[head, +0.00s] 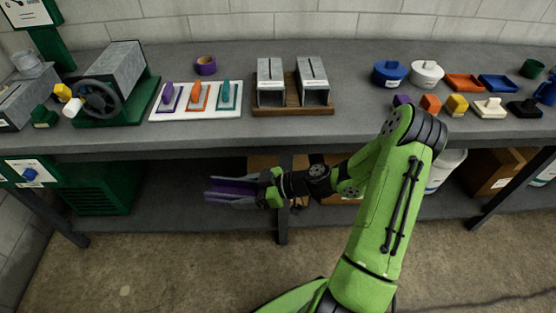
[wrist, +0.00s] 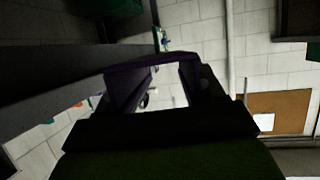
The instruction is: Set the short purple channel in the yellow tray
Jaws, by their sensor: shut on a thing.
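My gripper (head: 232,192) is shut on the purple channel (head: 232,186). It holds the channel out to the left, in front of the bench and below the line of its top edge in the head view. In the wrist view the purple channel (wrist: 128,92) shows as a dark U shape beyond the dark gripper body. Its exact seat between the fingers is too dark to tell. I cannot make out a yellow tray in either view; the trays I see are an orange tray (head: 464,82) and a blue tray (head: 497,84) at the bench's right.
The grey bench (head: 370,120) carries a white board (head: 197,112) with coloured-handled tools, a wooden base (head: 293,109) with two metal ducts, and a handwheel machine (head: 108,85). Small coloured blocks and lidded pots stand at right. A lower shelf holds boxes and a green crate (head: 102,195).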

